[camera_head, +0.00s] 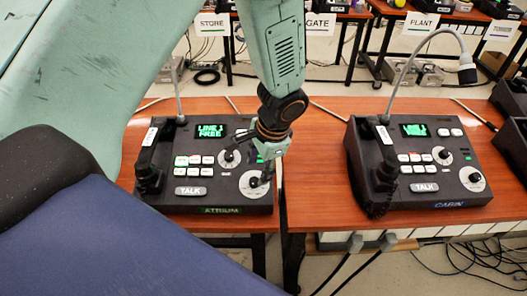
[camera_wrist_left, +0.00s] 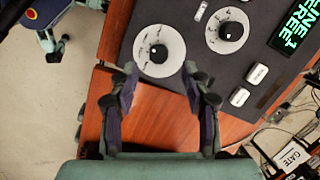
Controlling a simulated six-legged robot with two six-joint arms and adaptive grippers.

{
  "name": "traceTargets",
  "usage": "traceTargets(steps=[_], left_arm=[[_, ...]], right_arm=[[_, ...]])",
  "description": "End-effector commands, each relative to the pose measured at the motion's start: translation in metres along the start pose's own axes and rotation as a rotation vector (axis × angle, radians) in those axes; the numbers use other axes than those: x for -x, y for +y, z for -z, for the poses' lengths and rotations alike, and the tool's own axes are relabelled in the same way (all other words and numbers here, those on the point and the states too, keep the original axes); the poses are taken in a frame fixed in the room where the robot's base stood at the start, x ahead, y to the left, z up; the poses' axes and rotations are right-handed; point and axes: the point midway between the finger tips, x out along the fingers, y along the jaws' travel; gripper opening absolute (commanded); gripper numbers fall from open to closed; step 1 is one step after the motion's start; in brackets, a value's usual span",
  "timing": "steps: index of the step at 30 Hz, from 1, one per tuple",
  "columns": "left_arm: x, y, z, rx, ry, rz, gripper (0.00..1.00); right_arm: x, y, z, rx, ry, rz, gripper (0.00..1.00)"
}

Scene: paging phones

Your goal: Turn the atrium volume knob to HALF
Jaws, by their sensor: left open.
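The black Atrium paging phone (camera_head: 217,201) sits on the left wooden table, with a green ATRIUM label on its front edge. It has two black knobs on white dials: an upper one (camera_head: 230,157) and a larger lower-right one (camera_head: 254,184). Which is the volume knob I cannot read. My left gripper (camera_head: 264,172) hangs over the panel's right side, close to the lower-right dial. In the wrist view my left gripper (camera_wrist_left: 160,72) is open and empty. The lower-right knob (camera_wrist_left: 158,53) appears just beyond the fingertips, apparently apart from them; the upper knob (camera_wrist_left: 231,31) is farther right. Pointer settings are unreadable.
The Cabin phone (camera_head: 420,170) stands on the right table, with its own two dials. A handset (camera_head: 150,165) lies along the Atrium phone's left side. A gooseneck microphone (camera_head: 177,80) rises behind it. Cables (camera_head: 370,265) hang in front of the tables.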

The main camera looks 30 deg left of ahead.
Motion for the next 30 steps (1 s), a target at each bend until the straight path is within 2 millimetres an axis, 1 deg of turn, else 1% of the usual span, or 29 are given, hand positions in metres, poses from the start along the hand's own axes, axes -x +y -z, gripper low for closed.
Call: traceTargets(steps=[1, 6, 9, 12, 17, 30], left_arm=[[0.013, -0.001, 0.001, 0.000, 0.002, 0.005, 0.48], [0.044, -0.001, 0.001, 0.000, 0.002, 0.004, 0.48], [0.057, -0.001, 0.001, -0.001, 0.001, 0.003, 0.48], [0.066, 0.000, 0.000, 0.000, 0.000, 0.002, 0.48], [0.070, 0.000, 0.000, 0.000, -0.001, 0.000, 0.48], [0.070, 0.000, 0.000, -0.001, -0.001, 0.000, 0.48]], right_arm=[[0.000, 0.000, 0.000, 0.000, 0.000, 0.000, 0.00], [0.000, 0.000, 0.000, 0.000, 0.000, 0.000, 0.00], [0.000, 0.000, 0.000, 0.000, 0.000, 0.000, 0.00], [0.000, 0.000, 0.000, 0.000, 0.000, 0.000, 0.00], [0.000, 0.000, 0.000, 0.000, 0.000, 0.000, 0.00], [0.000, 0.000, 0.000, 0.000, 0.000, 0.000, 0.00]])
